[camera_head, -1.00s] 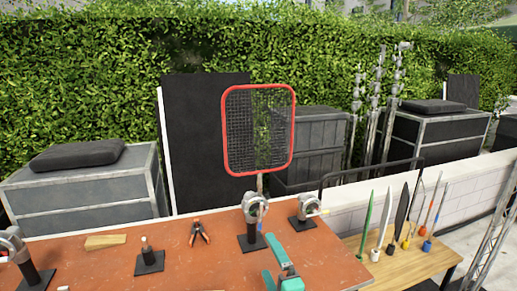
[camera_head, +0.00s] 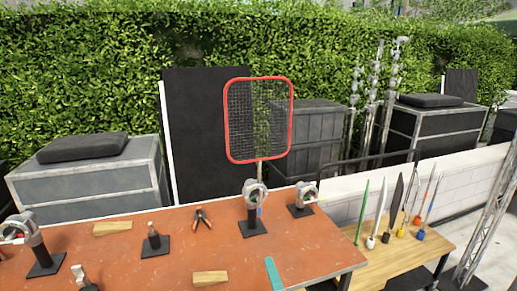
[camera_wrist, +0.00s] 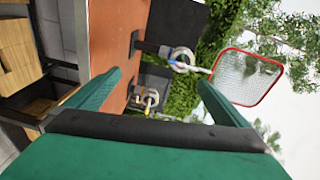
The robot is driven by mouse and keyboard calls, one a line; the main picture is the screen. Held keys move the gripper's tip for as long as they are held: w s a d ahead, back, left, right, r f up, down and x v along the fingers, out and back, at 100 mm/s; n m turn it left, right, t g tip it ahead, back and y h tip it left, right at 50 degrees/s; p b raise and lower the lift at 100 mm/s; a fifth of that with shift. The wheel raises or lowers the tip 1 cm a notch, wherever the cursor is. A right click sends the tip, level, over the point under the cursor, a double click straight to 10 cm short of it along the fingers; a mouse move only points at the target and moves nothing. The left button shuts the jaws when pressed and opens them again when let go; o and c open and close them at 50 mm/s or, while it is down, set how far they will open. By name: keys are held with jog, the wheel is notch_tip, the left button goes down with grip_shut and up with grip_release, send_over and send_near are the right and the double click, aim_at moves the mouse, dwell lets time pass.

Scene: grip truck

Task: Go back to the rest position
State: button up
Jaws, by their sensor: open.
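My gripper shows its two green fingers apart and empty in the wrist view (camera_wrist: 160,77). In the head view only a green fingertip of my gripper (camera_head: 273,274) shows at the bottom edge, in front of the orange table (camera_head: 320,250); the rest is out of frame. A red-framed net (camera_head: 258,120) stands upright at a clamp (camera_head: 254,208) on the table's far side. The net (camera_wrist: 248,78) also shows in the wrist view, beyond the fingers and apart from them.
More clamps stand at the far right (camera_head: 304,197) and left (camera_head: 30,240). Pliers (camera_head: 202,217) and wooden pieces (camera_head: 112,228) (camera_head: 210,278) lie on the table. A side table (camera_head: 405,262) holds several upright thin items. Grey cases (camera_head: 95,185) stand behind.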

jog(key=s+f+n+g+h, duration=0.1)
jog(key=s+f+n+h, duration=0.15)
jog(key=s+f, duration=0.7)
jog(key=s+f+n+h, duration=0.1)
jog(key=s+f+n, duration=0.35)
jog(key=s, duration=0.75)
jog(key=s+a+n, duration=0.2)
jog(key=s+n, duration=0.1)
jog(key=s, duration=0.7)
jog(key=s+a+r+n, duration=0.1)
jog(key=s+n, duration=0.3)
jog(key=s, duration=0.6)
jog(key=shift+s+a+r, duration=0.2)
jog(key=shift+a, duration=0.3)
